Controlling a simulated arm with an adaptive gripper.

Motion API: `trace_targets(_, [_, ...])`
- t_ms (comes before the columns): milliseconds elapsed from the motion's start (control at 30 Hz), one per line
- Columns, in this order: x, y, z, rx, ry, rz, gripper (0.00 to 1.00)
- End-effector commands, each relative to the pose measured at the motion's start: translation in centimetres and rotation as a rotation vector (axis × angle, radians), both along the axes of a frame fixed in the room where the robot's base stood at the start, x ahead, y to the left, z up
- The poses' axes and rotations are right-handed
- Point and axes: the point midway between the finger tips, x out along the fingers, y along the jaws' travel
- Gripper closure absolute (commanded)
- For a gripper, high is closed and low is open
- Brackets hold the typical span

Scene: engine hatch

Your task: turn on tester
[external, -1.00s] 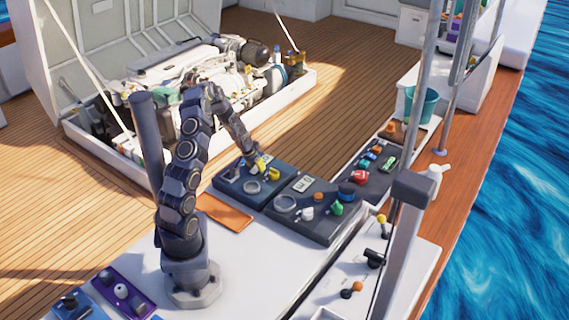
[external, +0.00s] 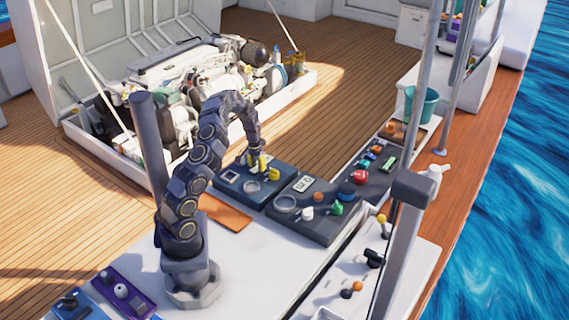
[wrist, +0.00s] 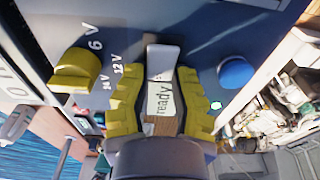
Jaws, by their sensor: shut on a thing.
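The tester is a dark blue panel (external: 236,192) on the white bench, with a yellow knob (external: 274,174). In the wrist view its yellow knob (wrist: 76,70) sits beside the labels 6 V, 12 V and 24 V. A blue round button (wrist: 235,72) is on the right, with a small green light (wrist: 216,104) below it. My gripper (wrist: 160,75) points down at the panel. Its yellow fingers are shut on a pale grey lever (wrist: 161,60), whose base is partly hidden. A label or screen reading "ready" (wrist: 160,98) shows between the fingers.
A darker panel (external: 310,232) with several knobs adjoins the tester on the right. An orange plate (external: 226,214) lies on its near left. The open engine hatch (external: 200,90) is behind. The white bench (external: 262,268) is clear in front.

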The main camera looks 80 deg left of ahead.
Motion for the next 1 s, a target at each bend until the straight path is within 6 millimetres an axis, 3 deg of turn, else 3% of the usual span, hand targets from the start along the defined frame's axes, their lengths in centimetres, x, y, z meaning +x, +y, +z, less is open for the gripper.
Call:
trace_targets(433, [-0.1, 0.0, 0.0, -0.021, 0.019, 0.0, 1.0])
trace_targets(467, [-0.1, 0.0, 0.0, -0.021, 0.019, 0.0, 0.68])
trace_targets(500, [-0.1, 0.0, 0.0, -0.021, 0.019, 0.0, 0.51])
trace_targets(533, [-0.1, 0.0, 0.0, -0.021, 0.019, 0.0, 0.43])
trace_targets(867, [0.0, 0.0, 0.1, -0.022, 0.018, 0.0, 0.43])
trace_targets(1000, [0.0, 0.0, 1.2, -0.02, 0.016, 0.0, 0.43])
